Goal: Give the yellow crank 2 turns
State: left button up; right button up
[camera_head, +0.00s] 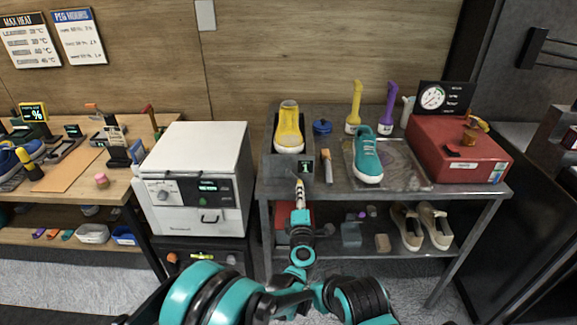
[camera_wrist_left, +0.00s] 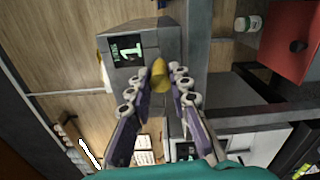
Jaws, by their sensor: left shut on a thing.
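The yellow crank (camera_wrist_left: 159,74) sticks out from the front of a dark grey machine (camera_wrist_left: 163,42), with its knob between my left fingertips. My left gripper (camera_wrist_left: 162,80) is shut on the crank; in the head view the gripper (camera_head: 299,188) is at the machine's front, below the display. The display (camera_wrist_left: 127,50) shows a green 1; it also shows in the head view (camera_head: 305,168). The crank's arm is mostly hidden by the knob and fingers. My right gripper is not in view.
A white oven-like box (camera_head: 195,180) stands left of the machine. The lower shelf holds cream shoes (camera_head: 420,228).

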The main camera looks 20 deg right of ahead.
pick_arm(q)
jog(key=shift+a+f, duration=0.15)
jog(key=shift+f, duration=0.05)
jog(key=shift+w+a+f, duration=0.2)
jog(key=shift+a, duration=0.25)
jog(key=shift+w+a+f, duration=0.15)
jog(key=shift+a+f, duration=0.05)
jog(key=shift+a, duration=0.2)
jog(key=shift+a, duration=0.1)
jog(key=shift+w+a+f, duration=0.15)
jog(key=shift+w+a, duration=0.1)
jog(key=shift+a, duration=0.5)
jog(key=shift+a, duration=0.1)
jog(key=shift+o, duration=0.5)
jog(key=shift+w+a, duration=0.25)
jog(key=shift+a, duration=0.45)
